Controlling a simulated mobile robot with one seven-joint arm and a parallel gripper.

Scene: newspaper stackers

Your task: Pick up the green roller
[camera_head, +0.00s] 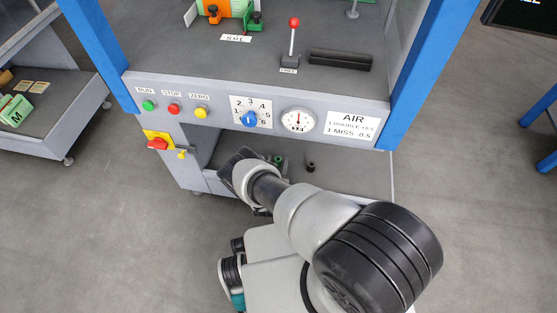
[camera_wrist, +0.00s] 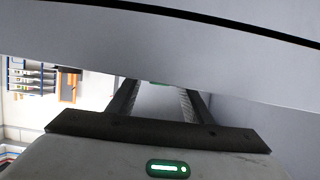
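A small green piece (camera_head: 278,160), which may be the green roller, shows on the lower shelf in the head view, partly hidden by my arm. My gripper (camera_wrist: 158,90) shows in the wrist view with its two dark fingers well apart. A light grey panel (camera_wrist: 150,45) crosses in front of the fingers and hides their tips.
The grey control panel (camera_head: 216,105) with buttons, a dial and a gauge (camera_head: 298,121) overhangs the lower shelf (camera_head: 345,178). A small dark cylinder (camera_head: 310,166) stands on that shelf. A yellow bracket with a red knob (camera_head: 157,143) is at the left. Blue posts (camera_head: 425,75) flank the machine.

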